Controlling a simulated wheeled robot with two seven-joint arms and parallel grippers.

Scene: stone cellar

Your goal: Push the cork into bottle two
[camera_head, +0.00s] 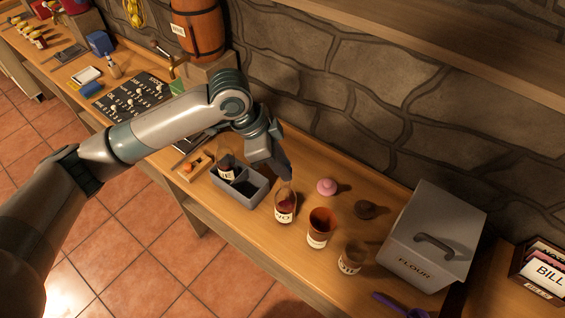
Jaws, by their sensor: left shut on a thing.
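Bottle two (285,207), clear glass with dark red liquid and a white label partly reading "WO", stands upright on the wooden bench. My left gripper (287,176) points down right over its neck, with the fingers shut. The cork is hidden between the fingertips, too small to make out; I take it to be what they hold. Whether it touches the bottle's mouth I cannot tell. Another bottle (227,163), its label ending in "NE", stands in a grey two-compartment holder (238,196) to the left. My right gripper is out of view.
Close right of bottle two stand a reddish-brown labelled cup (320,225) and a smaller labelled glass (352,257). Behind are a pink round object (327,186) and a dark one (365,209). A grey flour bin (432,240) blocks the right; a stone wall (380,95) rises behind.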

